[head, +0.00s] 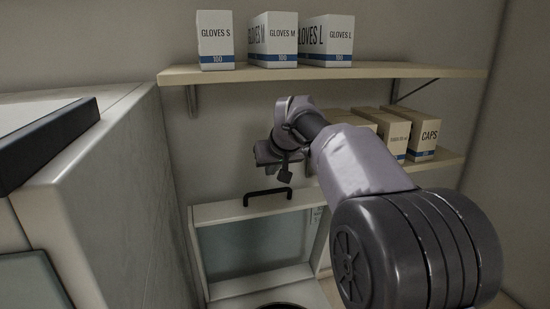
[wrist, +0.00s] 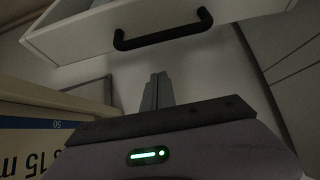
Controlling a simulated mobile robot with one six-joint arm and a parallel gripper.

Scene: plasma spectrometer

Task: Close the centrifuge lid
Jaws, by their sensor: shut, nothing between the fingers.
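The centrifuge lid (head: 225,212) stands raised, a pale frame around a greyish see-through panel, in the lower middle of the head view. Its black bar handle (head: 268,192) is on the top edge. A dark round opening (head: 283,306) shows partly below the lid at the bottom edge. My gripper (head: 285,176) is just above the handle in the head view, apart from it as far as I can tell. In the wrist view its fingers (wrist: 158,82) are shut and empty, with the handle (wrist: 165,36) and pale lid edge (wrist: 75,32) beyond them.
An upper shelf (head: 400,70) holds glove boxes (head: 215,40). A lower shelf (head: 450,160) carries cartons (head: 424,133) close to my arm; a printed box (wrist: 45,130) is near in the wrist view. A large pale cabinet (head: 100,180) stands at left.

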